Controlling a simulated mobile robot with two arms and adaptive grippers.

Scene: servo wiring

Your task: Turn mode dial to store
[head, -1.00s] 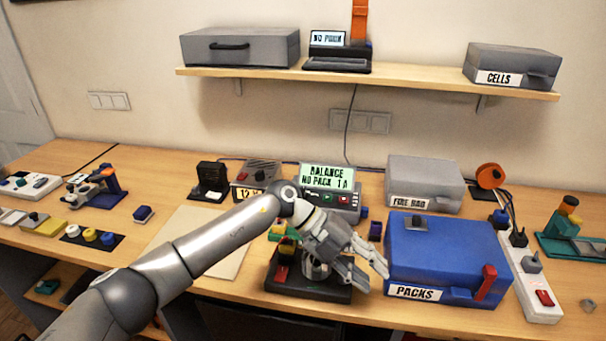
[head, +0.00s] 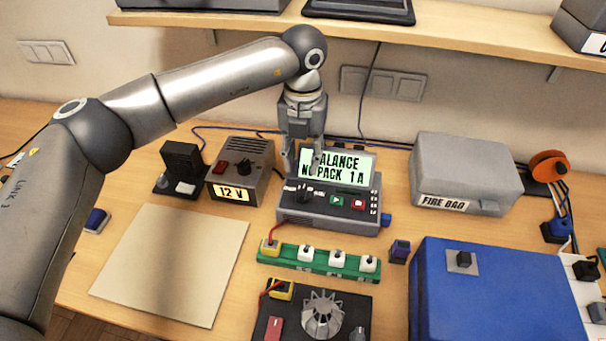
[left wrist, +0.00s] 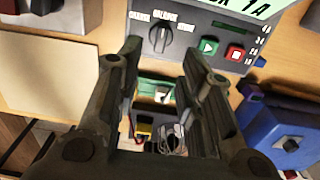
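The charger (head: 330,212) is a grey box with a green-lit screen (head: 338,172) reading BALANCE, NO PACK, 1 A. Its black mode dial (head: 304,194) sits left of the green and red buttons. In the left wrist view the dial (left wrist: 161,36) has its pointer up toward the BALANCE label, with another label on each side, partly unreadable. My left gripper (head: 303,168) points down in front of the screen, just above the dial. Its fingers are apart and empty, also in the left wrist view (left wrist: 163,55). Contact with the dial is not seen. My right gripper is out of view.
A 12 V supply (head: 240,170) stands left of the charger. A green balance board (head: 318,262) and a dark stand with a fan-like part (head: 322,315) lie in front. A grey FIRE BAG box (head: 465,170) and a blue box (head: 500,300) are at right. The pale mat (head: 175,265) is clear.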

